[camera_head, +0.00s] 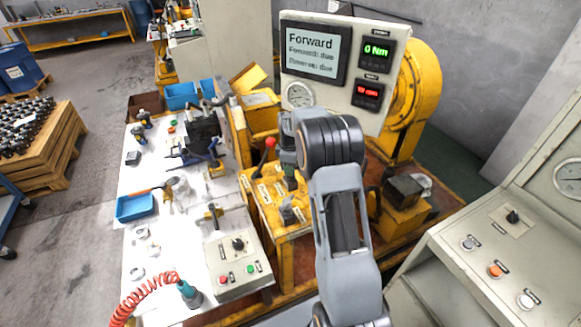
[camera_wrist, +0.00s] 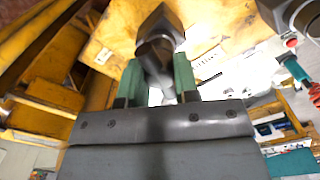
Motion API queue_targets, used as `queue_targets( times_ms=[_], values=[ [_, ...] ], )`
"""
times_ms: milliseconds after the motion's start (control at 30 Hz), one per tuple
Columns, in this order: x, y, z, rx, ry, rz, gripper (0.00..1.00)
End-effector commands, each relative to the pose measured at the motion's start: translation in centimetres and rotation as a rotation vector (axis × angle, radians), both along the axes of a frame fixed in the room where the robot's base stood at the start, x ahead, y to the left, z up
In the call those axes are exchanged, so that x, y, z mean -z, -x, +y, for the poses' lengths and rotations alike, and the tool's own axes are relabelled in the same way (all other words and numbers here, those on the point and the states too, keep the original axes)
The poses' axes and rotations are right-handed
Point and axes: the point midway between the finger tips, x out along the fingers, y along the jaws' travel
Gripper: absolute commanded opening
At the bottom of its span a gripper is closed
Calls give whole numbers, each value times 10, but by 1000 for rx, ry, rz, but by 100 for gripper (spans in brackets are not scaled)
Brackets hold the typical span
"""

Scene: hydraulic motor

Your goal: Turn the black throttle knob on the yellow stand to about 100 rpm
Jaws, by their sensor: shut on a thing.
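The yellow stand (camera_head: 268,207) is in the middle of the head view, with a red-topped lever and small grey fittings on its top. My gripper (camera_head: 291,182) is over this stand, and my wrist hides part of it. In the wrist view, my gripper (camera_wrist: 158,68) has its green fingers on both sides of the dark throttle knob (camera_wrist: 154,48) and is shut on it. The knob stands on a grey block on the yellow surface. Its pointer and any scale marks cannot be made out. The panel display (camera_head: 368,94) shows red digits too small to read surely.
The upper display reads 0 Nm and the screen (camera_head: 315,55) reads Forward. A red-topped lever (camera_head: 270,143) stands close left of my wrist. A white bench (camera_head: 150,255) with tools and a control box (camera_head: 238,264) lies left. A grey console (camera_head: 500,255) stands right.

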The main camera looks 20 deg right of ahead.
Motion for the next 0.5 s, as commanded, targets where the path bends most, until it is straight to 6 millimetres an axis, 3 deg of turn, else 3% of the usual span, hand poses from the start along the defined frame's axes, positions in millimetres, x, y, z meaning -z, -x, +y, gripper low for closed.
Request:
queue_targets(
  times_ms=[500],
  values=[
    [0, 0, 0, -138, 0, 0, 5]
  ],
)
